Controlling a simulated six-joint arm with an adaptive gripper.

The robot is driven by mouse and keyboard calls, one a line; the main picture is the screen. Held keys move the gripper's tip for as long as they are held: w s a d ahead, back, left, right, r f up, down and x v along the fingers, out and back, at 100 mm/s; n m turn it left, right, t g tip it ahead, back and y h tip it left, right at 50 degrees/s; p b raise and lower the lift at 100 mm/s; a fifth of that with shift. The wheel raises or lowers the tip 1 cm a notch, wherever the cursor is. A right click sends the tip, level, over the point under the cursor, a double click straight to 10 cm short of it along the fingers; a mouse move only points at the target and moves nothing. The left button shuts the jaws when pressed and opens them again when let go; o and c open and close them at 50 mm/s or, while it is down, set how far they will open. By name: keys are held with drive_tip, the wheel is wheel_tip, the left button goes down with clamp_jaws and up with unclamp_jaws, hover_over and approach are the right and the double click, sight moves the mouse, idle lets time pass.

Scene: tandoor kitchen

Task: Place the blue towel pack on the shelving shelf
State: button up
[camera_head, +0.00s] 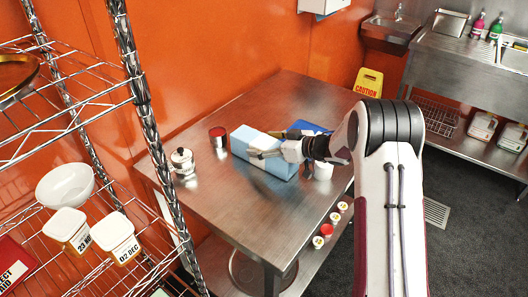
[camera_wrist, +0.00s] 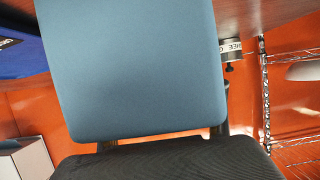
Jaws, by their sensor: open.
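The light blue towel pack (camera_head: 245,142) lies on the steel table (camera_head: 215,225), near its middle. My gripper (camera_head: 268,152) is at the pack, with its fingers over its upper front part in the head view. In the wrist view the pack (camera_wrist: 135,65) fills the middle, close in front of my gripper (camera_wrist: 165,140). My gripper is open; whether its fingers touch the pack cannot be told. The wire shelving (camera_head: 70,128) stands at the left, and part of it shows in the wrist view (camera_wrist: 268,90).
A white bowl (camera_head: 65,185) and lidded tubs (camera_head: 115,232) occupy the lower visible shelf; a pan (camera_head: 18,78) is on the upper one. A steel pot (camera_head: 183,162), red-topped can (camera_head: 217,138), dark blue item (camera_head: 308,127) and white cup (camera_head: 323,170) surround the pack.

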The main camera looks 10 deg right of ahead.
drive_tip(key=c, duration=1.6)
drive_tip(key=shift+r, duration=0.15)
drive_tip(key=shift+r, duration=4.9)
